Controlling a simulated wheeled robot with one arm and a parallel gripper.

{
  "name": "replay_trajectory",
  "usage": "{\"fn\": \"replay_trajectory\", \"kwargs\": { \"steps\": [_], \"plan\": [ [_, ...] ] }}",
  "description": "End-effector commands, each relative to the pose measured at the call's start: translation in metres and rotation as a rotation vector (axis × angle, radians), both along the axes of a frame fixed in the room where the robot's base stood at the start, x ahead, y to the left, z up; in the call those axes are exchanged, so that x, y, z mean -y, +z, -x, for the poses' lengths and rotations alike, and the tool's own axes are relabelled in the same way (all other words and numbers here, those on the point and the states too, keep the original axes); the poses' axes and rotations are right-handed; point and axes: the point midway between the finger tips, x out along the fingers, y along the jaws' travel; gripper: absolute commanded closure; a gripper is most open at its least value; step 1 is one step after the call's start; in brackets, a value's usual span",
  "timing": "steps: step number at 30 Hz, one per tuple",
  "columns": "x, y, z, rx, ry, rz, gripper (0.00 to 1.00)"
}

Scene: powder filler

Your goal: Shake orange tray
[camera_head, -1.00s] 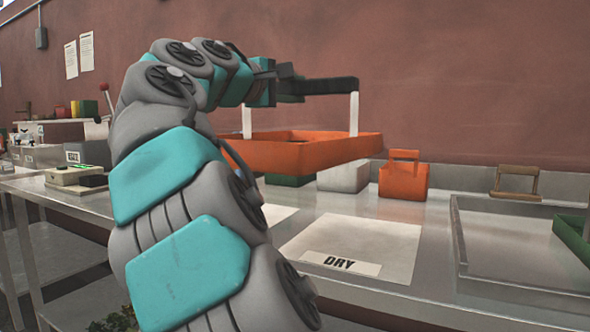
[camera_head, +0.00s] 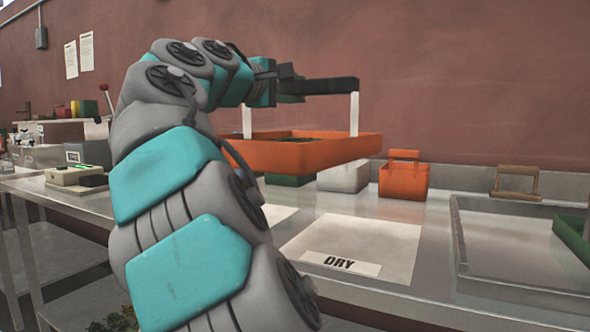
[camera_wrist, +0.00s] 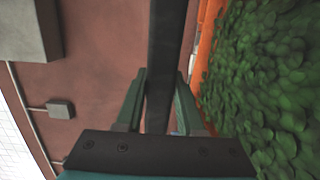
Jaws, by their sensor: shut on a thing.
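The orange tray (camera_head: 315,154) hangs in the air above the metal table, roughly level. White uprights join it to a dark handle bar (camera_head: 330,87) above it. My gripper (camera_head: 290,88) is shut on this bar near its left part. In the wrist view my gripper's two green fingers (camera_wrist: 158,100) stand on either side of the dark bar (camera_wrist: 165,60). The tray's orange rim (camera_wrist: 206,40) shows at the right there, with many green leaves (camera_wrist: 265,80) inside. In the head view the tray's contents are mostly hidden by its wall.
Below and behind the tray stand a white block (camera_head: 344,177) and an orange box with a handle (camera_head: 404,178). A mat marked DRY (camera_head: 365,245) lies bare on the table. A metal tray (camera_head: 500,245) and a green tray (camera_head: 574,238) are at the right. The wall is behind.

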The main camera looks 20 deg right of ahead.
Motion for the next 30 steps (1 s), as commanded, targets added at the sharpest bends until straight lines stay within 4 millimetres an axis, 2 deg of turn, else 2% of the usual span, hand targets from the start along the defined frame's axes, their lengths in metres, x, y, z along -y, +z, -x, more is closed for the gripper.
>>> {"fn": "replay_trajectory", "kwargs": {
  "steps": [9, 13, 17, 24, 30],
  "plan": [
    [-0.042, 0.002, 0.0, 0.002, 0.004, 0.004, 1.0],
    [-0.048, 0.002, 0.0, 0.003, 0.002, 0.003, 1.0],
    [-0.04, 0.001, 0.001, 0.001, -0.002, 0.002, 1.0],
    [-0.006, 0.0, 0.001, 0.0, -0.003, -0.001, 1.0],
    [0.001, 0.001, 0.0, 0.001, 0.002, 0.003, 1.0]
  ]
}}
